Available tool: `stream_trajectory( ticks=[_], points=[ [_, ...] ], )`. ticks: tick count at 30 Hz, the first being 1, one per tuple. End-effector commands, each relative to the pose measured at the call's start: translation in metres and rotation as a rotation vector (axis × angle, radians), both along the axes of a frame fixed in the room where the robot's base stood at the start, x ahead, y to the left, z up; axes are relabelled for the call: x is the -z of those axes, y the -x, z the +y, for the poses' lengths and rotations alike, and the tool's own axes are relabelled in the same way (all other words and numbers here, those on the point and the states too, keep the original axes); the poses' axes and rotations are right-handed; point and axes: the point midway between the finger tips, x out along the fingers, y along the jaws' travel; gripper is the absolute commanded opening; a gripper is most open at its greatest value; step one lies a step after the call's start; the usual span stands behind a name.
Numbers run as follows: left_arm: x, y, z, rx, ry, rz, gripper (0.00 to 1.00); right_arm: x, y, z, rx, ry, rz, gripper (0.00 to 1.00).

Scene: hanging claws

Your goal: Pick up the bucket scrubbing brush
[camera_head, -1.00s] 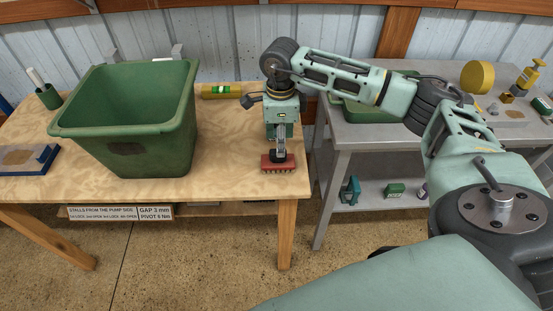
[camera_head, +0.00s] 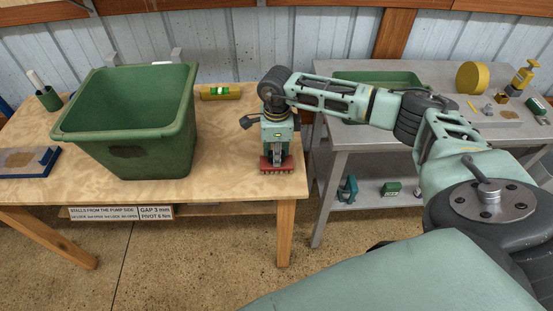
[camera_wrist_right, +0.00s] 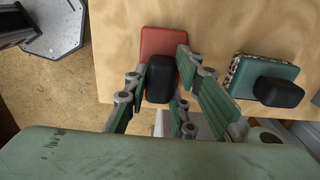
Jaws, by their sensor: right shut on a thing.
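The scrubbing brush (camera_head: 278,168) has a red block with bristles beneath and is at the front right edge of the wooden table. In the right wrist view its red block (camera_wrist_right: 162,42) shows with a black grip (camera_wrist_right: 160,78) on top. My right gripper (camera_head: 277,150) points down onto it from above. In the wrist view the fingers (camera_wrist_right: 162,72) are on both sides of the black grip, shut on it. The gripper hides part of the brush's top in the head view. Whether the bristles touch the table is unclear. My left gripper is not in view.
A green bucket (camera_head: 125,120) stands on the wooden table (camera_head: 225,150), left of the gripper. A teal block with a black knob (camera_wrist_right: 270,82) lies near the brush in the wrist view. A yellow level (camera_head: 220,92) lies behind. A grey metal table (camera_head: 375,138) stands right.

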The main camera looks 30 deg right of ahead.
Motion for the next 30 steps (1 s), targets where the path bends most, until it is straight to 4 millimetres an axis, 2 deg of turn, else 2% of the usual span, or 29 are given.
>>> stream_trajectory(
  ticks=[1,6,19,23,26,30],
  points=[
    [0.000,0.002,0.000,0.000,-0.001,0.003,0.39,0.000,0.000,0.000,0.000,0.000,0.000,0.13],
    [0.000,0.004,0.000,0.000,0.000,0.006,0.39,0.000,0.000,0.000,0.000,0.000,0.000,0.00],
    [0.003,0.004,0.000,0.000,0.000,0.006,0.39,-0.006,-0.001,0.000,0.001,0.000,-0.002,0.00],
    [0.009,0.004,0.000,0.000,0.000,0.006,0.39,-0.019,-0.002,0.000,0.000,-0.001,-0.004,0.00],
    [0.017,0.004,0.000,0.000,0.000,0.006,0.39,-0.038,-0.002,0.000,0.000,0.000,-0.007,0.00],
    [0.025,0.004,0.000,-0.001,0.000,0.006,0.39,-0.055,0.027,-0.015,0.002,0.004,-0.001,0.00]
  ],
)
